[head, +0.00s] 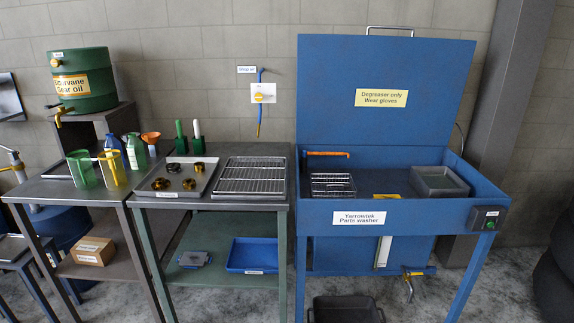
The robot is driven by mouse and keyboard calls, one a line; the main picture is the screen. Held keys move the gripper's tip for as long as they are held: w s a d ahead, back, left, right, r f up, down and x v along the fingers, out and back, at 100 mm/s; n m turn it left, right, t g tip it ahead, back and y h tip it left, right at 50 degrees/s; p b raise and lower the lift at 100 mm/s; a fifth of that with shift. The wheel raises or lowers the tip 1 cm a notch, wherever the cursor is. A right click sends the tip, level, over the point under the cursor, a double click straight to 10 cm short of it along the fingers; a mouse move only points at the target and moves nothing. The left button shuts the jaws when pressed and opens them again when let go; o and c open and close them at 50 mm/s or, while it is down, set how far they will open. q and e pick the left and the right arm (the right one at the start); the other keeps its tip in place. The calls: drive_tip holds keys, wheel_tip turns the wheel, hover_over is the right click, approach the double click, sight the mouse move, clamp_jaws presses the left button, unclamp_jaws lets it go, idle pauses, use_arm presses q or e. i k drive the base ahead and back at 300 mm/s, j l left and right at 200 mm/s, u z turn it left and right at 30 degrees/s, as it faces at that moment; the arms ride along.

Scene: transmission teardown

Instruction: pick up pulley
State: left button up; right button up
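Several small round parts, dark with brass-coloured areas, lie apart in a shallow metal tray (150,189) on the green workbench. One sits at the tray's front left (161,184), one at the front right (189,184) and one at the back right (198,168). They are too small for me to tell which of them is a pulley. Neither of my grippers shows in the head view.
A wire rack (252,177) stands right of the tray. The blue parts washer (398,120) has its lid up and holds a wire basket (333,185) and a grey bin (440,181). Jugs (113,170) and bottles crowd the left bench. A blue tray (252,254) lies on the lower shelf.

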sight(173, 167)
drive_tip(key=i+j+z, duration=0.15)
drive_tip(key=j, duration=0.25)
drive_tip(key=i+j+z, duration=0.1)
drive_tip(key=j, duration=0.3)
drive_tip(key=i+j+z, duration=0.15)
drive_tip(key=j, duration=0.25)
drive_tip(key=i+j+z, duration=0.1)
drive_tip(key=i+j, duration=0.15)
drive_tip(key=j, duration=0.2)
drive_tip(key=i+j+z, duration=0.15)
drive_tip(key=j, duration=0.3)
